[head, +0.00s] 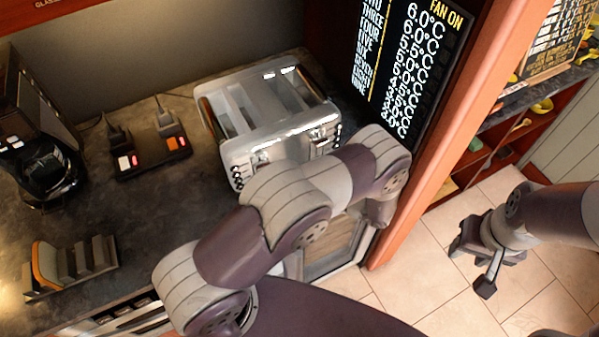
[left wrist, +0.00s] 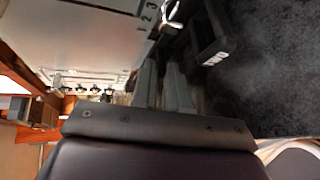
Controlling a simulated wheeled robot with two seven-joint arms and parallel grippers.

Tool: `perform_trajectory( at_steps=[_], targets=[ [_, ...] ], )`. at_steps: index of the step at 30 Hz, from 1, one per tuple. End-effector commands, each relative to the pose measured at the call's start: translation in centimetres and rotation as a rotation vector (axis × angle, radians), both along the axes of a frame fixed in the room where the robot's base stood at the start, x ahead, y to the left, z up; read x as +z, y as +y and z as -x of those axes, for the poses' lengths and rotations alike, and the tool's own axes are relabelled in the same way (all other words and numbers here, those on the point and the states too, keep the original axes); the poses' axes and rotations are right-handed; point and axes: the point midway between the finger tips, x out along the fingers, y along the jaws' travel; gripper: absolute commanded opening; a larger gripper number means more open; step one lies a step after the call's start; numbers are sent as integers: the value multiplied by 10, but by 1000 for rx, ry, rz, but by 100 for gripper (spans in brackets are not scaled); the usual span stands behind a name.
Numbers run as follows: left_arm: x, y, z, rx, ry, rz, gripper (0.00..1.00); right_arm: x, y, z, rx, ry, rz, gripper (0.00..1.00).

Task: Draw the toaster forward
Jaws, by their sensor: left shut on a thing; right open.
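The toaster (head: 262,128) is a silvery box with long slots in its top. It stands at an angle on the dark counter, with levers and knobs on its near face. My left arm crosses in front of its near right part and hides some of that face. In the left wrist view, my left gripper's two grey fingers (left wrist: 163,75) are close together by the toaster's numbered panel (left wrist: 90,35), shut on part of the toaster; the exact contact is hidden. My right gripper (head: 474,268) is open and empty above the tiled floor at right.
A black coffee maker (head: 42,165) stands farther left, and a slotted rack (head: 72,266) sits at the near left. An orange post (head: 440,130) rises right of the toaster. Counter (head: 150,215) between them is bare.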

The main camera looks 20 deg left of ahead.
Motion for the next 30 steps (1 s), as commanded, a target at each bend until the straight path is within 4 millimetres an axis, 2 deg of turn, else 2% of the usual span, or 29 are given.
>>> perform_trajectory(
  at_steps=[14,15,16,24,26,30],
  targets=[
    [-3,-4,6,5,3,4,0,-1,0,0,0,0,0,43],
    [-3,-4,6,5,3,4,20,-1,0,0,0,0,0,43],
    [-3,-4,6,5,4,4,24,-1,0,0,0,0,0,43],
    [-1,-5,4,3,1,2,24,-1,0,0,0,0,0,43],
    [0,-10,5,1,0,2,24,-2,0,0,0,0,0,43],
    [7,-38,10,-3,-2,4,24,-8,0,0,0,0,0,43]
  ],
)
